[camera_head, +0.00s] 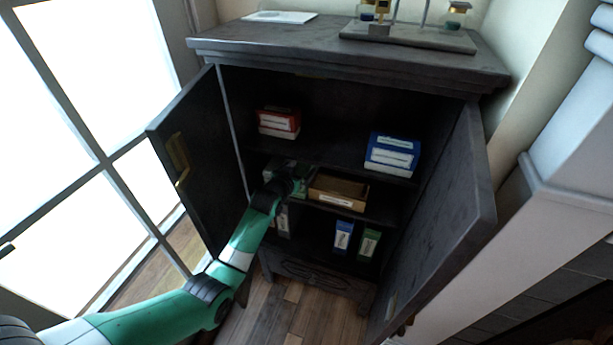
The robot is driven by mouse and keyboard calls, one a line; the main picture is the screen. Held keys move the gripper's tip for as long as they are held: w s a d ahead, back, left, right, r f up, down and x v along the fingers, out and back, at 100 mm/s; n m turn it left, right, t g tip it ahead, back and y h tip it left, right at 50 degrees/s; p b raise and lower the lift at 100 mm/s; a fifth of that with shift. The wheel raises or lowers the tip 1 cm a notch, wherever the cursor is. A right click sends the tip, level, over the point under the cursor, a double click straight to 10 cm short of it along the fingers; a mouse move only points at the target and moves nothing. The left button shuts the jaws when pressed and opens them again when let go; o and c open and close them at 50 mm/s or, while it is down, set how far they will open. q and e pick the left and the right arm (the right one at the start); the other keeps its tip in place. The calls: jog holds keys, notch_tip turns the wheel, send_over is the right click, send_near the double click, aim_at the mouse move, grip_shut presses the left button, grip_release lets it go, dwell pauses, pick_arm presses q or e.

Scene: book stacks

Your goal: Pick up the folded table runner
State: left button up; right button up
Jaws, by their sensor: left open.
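I cannot clearly make out a folded table runner. A flat white item (280,17) lies on top of the dark cabinet (350,62), and I cannot tell whether it is cloth. My left arm reaches into the open cabinet from the lower left. My left gripper (293,180) is open at the middle shelf, in front of a green box-like thing (301,187) that it partly hides. The gap between its fingers is too small and dark to see, and so is any contact. My right gripper is not in view.
Both cabinet doors, left (190,150) and right (440,215), stand open beside the shelves. A red box (279,123) and a blue box (391,153) sit on the upper shelf. A wooden tray (338,199) stands right of my gripper. Blue (342,236) and green (368,243) binders stand below.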

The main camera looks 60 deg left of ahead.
aim_at(304, 166)
pick_arm(q)
jog(key=shift+w+f, duration=0.1)
jog(key=shift+f, duration=0.05)
jog(key=b+x, duration=0.4)
jog(key=shift+f, duration=0.15)
jog(key=shift+w+a+b, duration=0.35)
jog(key=shift+b, duration=0.05)
grip_shut()
